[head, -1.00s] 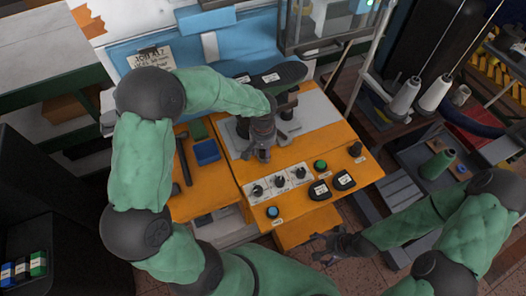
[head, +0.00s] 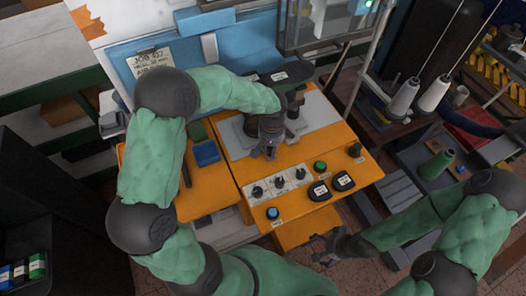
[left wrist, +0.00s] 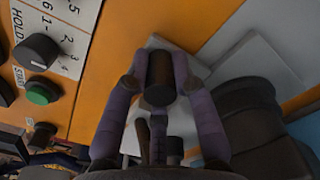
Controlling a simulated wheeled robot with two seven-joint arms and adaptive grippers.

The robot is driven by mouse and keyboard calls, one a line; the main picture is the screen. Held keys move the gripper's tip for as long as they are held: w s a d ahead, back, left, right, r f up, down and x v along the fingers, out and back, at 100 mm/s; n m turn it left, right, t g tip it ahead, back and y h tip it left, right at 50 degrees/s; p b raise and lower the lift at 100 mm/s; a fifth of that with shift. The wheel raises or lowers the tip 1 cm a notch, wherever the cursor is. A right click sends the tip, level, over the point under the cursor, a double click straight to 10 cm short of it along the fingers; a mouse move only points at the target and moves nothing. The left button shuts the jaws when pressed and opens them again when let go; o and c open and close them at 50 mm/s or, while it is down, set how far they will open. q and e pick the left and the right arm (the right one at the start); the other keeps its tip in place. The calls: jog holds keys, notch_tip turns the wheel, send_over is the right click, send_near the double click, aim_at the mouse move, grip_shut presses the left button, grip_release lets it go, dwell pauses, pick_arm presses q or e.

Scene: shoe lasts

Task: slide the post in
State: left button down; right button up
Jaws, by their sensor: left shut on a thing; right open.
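My left gripper (head: 268,150) is over the grey plate on the orange bench top (head: 215,195). In the left wrist view, its purple-grey fingers (left wrist: 160,65) are shut on a dark cylindrical post (left wrist: 159,82), seen nearly end on. The post's far end is hidden, so I cannot tell whether it touches or enters anything. A dark shoe last (head: 290,75) with white labels lies behind the gripper, partly covered by my left arm. A large dark rounded form (left wrist: 250,120) stands beside the gripper in the wrist view. My right gripper (head: 322,248) is open and empty off the bench's front edge.
A blue tray (head: 206,152) is at left. A metal-framed case (head: 325,25) stands behind. Thread cones (head: 404,96) are at right.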

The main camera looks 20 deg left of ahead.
pick_arm(q)
jog(key=w+d, duration=0.4)
jog(key=w, duration=0.1)
jog(key=w+d, duration=0.5)
jog(key=shift+w+d, duration=0.2)
jog(key=shift+w+d+p, duration=0.3)
jog(key=shift+w+d, duration=0.05)
jog(key=shift+w, duration=0.05)
jog(key=shift+w+r, duration=0.1)
jog(key=c, duration=1.1)
grip_release()
jog(key=shift+d, duration=0.1)
jog(key=shift+o, duration=0.4)
jog(key=shift+w+d, duration=0.1)
jog(key=shift+a, duration=0.2)
